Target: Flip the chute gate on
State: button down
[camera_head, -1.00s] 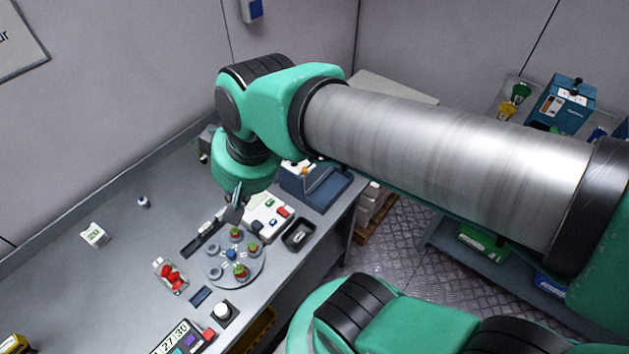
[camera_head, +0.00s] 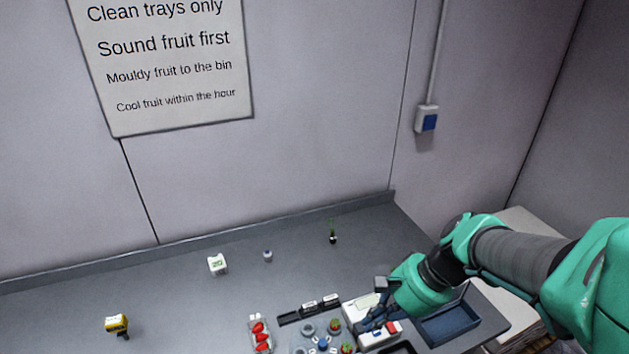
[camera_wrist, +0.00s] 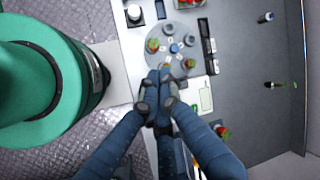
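No part is clearly marked as the chute gate, and I cannot tell which part it is. A white control box (camera_head: 358,311) with a pale display and a red button stands on the bench, partly hidden by my arm. Its pale display (camera_wrist: 206,99) also shows in the wrist view. My gripper (camera_head: 366,326) is low at the box's front left side. In the wrist view its fingertips (camera_wrist: 159,75) lie together with nothing seen between them, over the edge of the round grey plate (camera_wrist: 188,50). Contact cannot be told.
The plate carries berries on round holders. A clear punnet of red berries (camera_head: 260,335) lies left of it. A dark blue tray (camera_head: 452,325) is right of the box. A small wall box (camera_head: 427,119) hangs above. The bench's left and back areas are mostly clear.

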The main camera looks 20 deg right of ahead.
jog(key=s+d+f+m+t+h+b, duration=0.1)
jog(key=s+d+f+m+t+h, duration=0.1)
jog(key=d+f+m+t, duration=0.3)
jog(key=s+d+f+m+t+h, duration=0.2)
jog(key=s+d+f+m+t, duration=0.2)
jog(key=d+f+m, duration=0.7)
jog(key=d+m+t, duration=0.2)
jog(key=d+m, duration=0.6)
jog(key=shift+d+m+h+b, duration=0.15)
jog(key=shift+m+h+b, duration=0.15)
jog(key=shift+b, duration=0.05)
jog(key=shift+w+f, duration=0.1)
jog(key=shift+w, duration=0.1)
jog(key=shift+b+x, duration=1.15)
jog(key=shift+x, duration=3.8)
jog(key=shift+r, duration=2.15)
jog(key=shift+r, duration=0.1)
